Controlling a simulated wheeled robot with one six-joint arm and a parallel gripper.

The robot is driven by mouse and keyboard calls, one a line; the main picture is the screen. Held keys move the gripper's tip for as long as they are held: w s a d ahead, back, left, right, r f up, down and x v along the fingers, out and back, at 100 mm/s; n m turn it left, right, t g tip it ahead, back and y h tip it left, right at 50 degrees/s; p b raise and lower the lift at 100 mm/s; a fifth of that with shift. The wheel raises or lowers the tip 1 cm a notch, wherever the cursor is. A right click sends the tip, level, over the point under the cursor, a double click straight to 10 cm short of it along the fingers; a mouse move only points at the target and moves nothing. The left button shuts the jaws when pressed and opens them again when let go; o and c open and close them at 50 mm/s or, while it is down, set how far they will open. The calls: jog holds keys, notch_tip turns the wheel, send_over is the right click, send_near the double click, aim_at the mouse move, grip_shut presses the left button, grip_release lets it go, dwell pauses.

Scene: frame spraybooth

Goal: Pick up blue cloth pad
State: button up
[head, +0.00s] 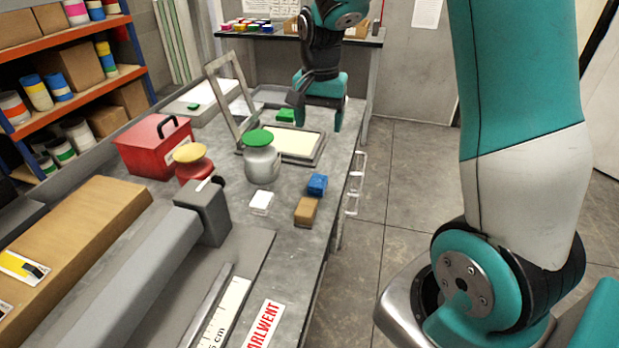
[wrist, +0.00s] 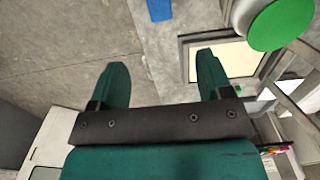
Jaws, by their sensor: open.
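The blue cloth pad (head: 317,185) is a small blue block on the grey bench, close to its right edge. In the wrist view the blue pad (wrist: 159,9) shows at the top edge, partly cut off, beyond the fingertips. My gripper (head: 318,118) is open and empty, above the far part of the bench by the framed tray. It is apart from the pad, which lies nearer the head camera. In the wrist view my gripper (wrist: 162,62) has its two fingers spread with nothing between them.
A tan block (head: 306,211) sits just in front of the pad, and a white block (head: 261,202) lies to its left. A grey jar with a green lid (head: 262,161) and a framed tray (head: 318,150) stand behind. Floor is open right of the bench.

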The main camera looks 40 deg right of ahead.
jog(key=p, duration=0.1)
send_over(318, 181)
jog(key=f, duration=1.1)
jog(key=shift+w+d, duration=0.1)
jog(key=shift+d, duration=0.15)
jog(key=shift+a+f+p, duration=0.2)
jog(key=shift+f+p, duration=0.4)
jog(key=shift+f, duration=2.05)
jog(key=c, duration=1)
notch_tip(318, 181, up, 20)
jog(key=b, duration=0.1)
jog(key=shift+o, duration=0.4)
